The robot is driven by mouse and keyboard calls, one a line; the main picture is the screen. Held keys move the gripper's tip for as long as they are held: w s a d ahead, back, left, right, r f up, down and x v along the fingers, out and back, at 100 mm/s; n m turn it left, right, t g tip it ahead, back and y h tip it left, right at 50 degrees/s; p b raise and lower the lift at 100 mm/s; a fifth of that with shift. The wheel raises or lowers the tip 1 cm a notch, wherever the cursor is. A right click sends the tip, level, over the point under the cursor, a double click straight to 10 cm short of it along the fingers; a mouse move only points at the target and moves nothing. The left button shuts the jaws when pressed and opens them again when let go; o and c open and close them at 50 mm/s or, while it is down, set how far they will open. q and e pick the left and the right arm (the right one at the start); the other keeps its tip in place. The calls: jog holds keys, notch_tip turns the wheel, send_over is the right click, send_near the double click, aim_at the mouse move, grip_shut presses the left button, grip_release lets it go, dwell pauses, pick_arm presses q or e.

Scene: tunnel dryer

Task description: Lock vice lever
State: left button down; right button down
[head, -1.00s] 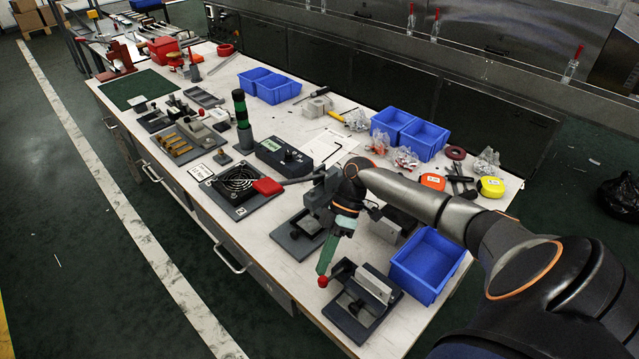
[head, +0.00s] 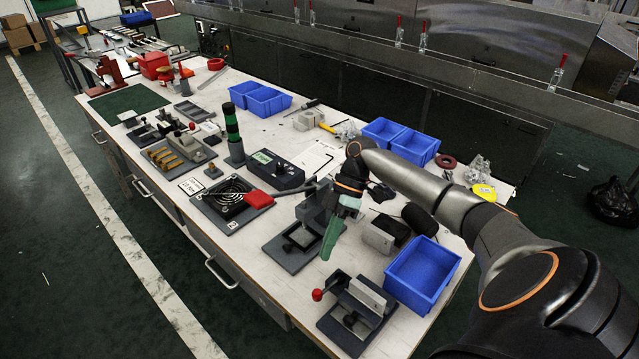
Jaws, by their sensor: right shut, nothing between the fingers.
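A small dark vice (head: 352,318) with a pale jaw block stands near the front corner of the table. Its lever ends in a red ball knob (head: 317,295) and points left, low beside the vice. My right gripper (head: 326,256) has green fingers that are shut and empty. It hangs above and behind the knob, clear of it, in front of a grey press. My left gripper is out of view.
The grey press (head: 292,247) stands just behind the vice, with a red-ended handle (head: 258,200) reaching left. A blue bin (head: 422,272) stands right of the vice. A fan plate (head: 228,203) lies further left. Bare tabletop lies left of the vice.

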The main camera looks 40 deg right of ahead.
jog(key=v, duration=0.5)
jog(key=shift+d+r, duration=0.2)
jog(key=shift+r, duration=0.05)
dwell(0.3)
